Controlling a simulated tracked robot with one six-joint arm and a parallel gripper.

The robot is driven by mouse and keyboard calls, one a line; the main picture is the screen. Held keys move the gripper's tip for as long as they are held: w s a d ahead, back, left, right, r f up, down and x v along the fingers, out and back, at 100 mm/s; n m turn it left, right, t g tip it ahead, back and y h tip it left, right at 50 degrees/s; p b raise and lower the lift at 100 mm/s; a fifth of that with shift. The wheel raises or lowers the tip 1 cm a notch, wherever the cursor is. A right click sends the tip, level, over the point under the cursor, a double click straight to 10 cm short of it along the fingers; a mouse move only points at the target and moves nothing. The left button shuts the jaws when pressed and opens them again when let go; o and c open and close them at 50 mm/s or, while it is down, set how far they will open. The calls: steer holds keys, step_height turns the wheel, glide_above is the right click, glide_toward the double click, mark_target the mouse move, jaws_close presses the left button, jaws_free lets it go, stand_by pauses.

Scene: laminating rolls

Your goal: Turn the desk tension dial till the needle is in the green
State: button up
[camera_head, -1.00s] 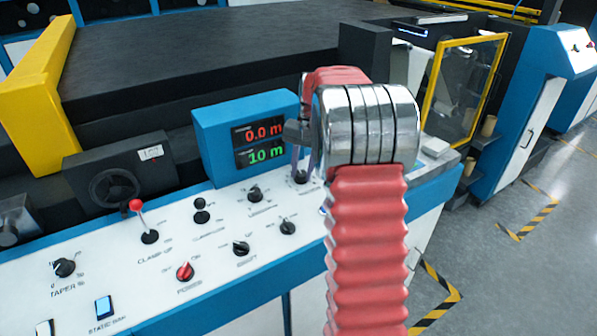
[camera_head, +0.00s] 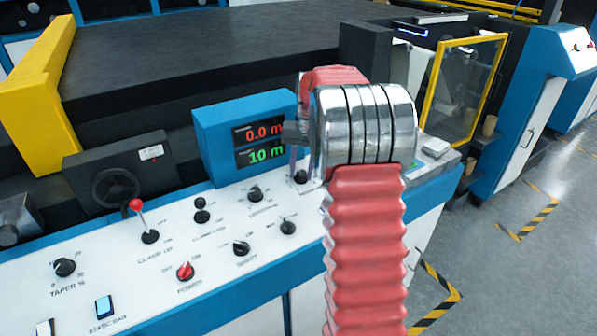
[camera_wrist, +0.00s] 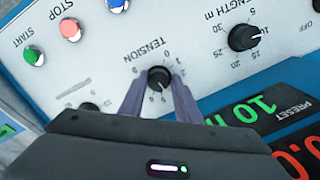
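The black tension dial (camera_wrist: 159,77) sits on the white desk panel, under the word TENSION, with a numbered scale around it. In the head view a dark knob (camera_head: 301,177) shows beneath my gripper. My gripper (camera_wrist: 158,83) has its two grey-purple fingers on either side of the dial. They look apart, with the dial between their tips; firm contact is not clear. In the head view the gripper (camera_head: 294,160) is partly hidden behind my own wrist. I cannot make out a needle or a green band in either view.
Close by are the length knob (camera_wrist: 244,37), the red stop button (camera_wrist: 70,29) and the green start button (camera_wrist: 34,55). A blue display box (camera_head: 246,133) reads 0.0 m and 10 m. A red-tipped clamp lever (camera_head: 136,205) stands to the left.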

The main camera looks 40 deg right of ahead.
mark_target(306, 174)
steer(key=o, duration=0.3)
steer(key=shift+o, duration=0.2)
steer(key=shift+r, duration=0.1)
step_height(306, 174, up, 13)
steer(key=s, duration=0.1)
steer(key=shift+d+r, duration=0.2)
steer(key=shift+d, duration=0.25)
stand_by(0.4)
